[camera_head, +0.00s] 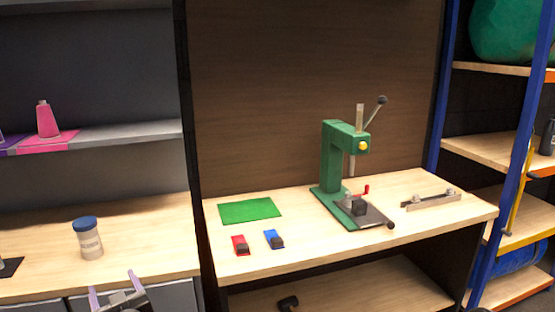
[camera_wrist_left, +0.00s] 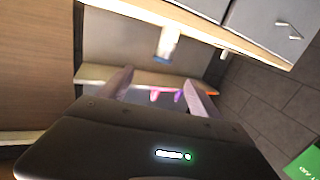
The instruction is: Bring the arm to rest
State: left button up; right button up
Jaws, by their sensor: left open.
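My left gripper (camera_head: 117,295) is at the bottom left of the head view, in front of the left workbench. Its two fingers stand apart with nothing between them. In the left wrist view its fingers (camera_wrist_left: 157,85) also show spread and empty, with the bench and shelf beyond them. My right gripper is not in either view.
A white jar with a blue lid (camera_head: 89,240) stands on the left bench (camera_head: 150,240).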

pick_arm(q)
jog(key=s+d+f+m+g+h, duration=0.2)
jog(key=d+f+h, duration=0.4)
jog(key=d+f, duration=0.45)
jog(key=s+d+f+m+g+h, duration=0.15)
jog(key=d+f+h, duration=0.5)
jog(key=f, duration=0.65)
jog(key=s+d+f+m+g+h, duration=0.1)
jog(key=s+d+f+g, duration=0.3)
jog(key=s+d+f, duration=0.3)
jog(key=s+d+f+m+g+h+p, duration=0.1)
jog(key=s+d+f+g, duration=0.4)
jog(key=s, duration=1.2)
notch_tip(320, 180, down, 3)
jog(key=d+m+h, duration=0.1)
jog(key=d, duration=0.1)
jog(key=shift+s+d+p, duration=0.3)
jog(key=shift+s+d, duration=0.05)
jog(key=shift+d, duration=0.05)
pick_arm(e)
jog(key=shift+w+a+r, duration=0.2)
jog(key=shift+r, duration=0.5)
pick_arm(q)
jog(key=shift+a+f, duration=0.1)
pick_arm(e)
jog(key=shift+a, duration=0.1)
